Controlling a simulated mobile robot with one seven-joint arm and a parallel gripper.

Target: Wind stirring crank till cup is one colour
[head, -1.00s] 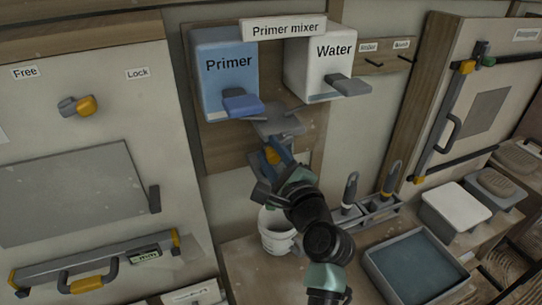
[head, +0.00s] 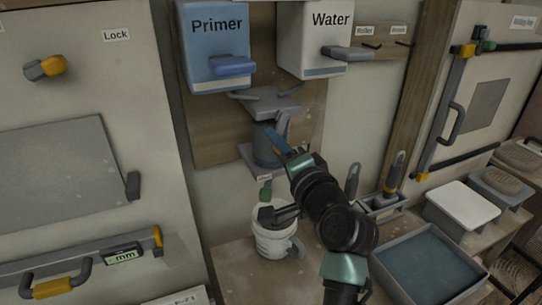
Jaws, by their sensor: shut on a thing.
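The primer mixer's cup (head: 264,150), dark blue-grey, stands below the grey funnel plate (head: 272,101) in the head view. My arm partly covers it, and the colour of its contents cannot be seen. A small green grip (head: 265,194), apparently the stirring crank's, shows under a small label below the cup. My gripper (head: 268,211) is at this grip, with dark fingers in front of the white bucket's rim. It is shut, apparently on the crank grip; the exact contact is too small to make out.
The blue Primer box (head: 214,55) and white Water box (head: 313,40) hang above the mixer. Right of my arm are a tool rack (head: 383,207) and a blue-grey tray (head: 428,265).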

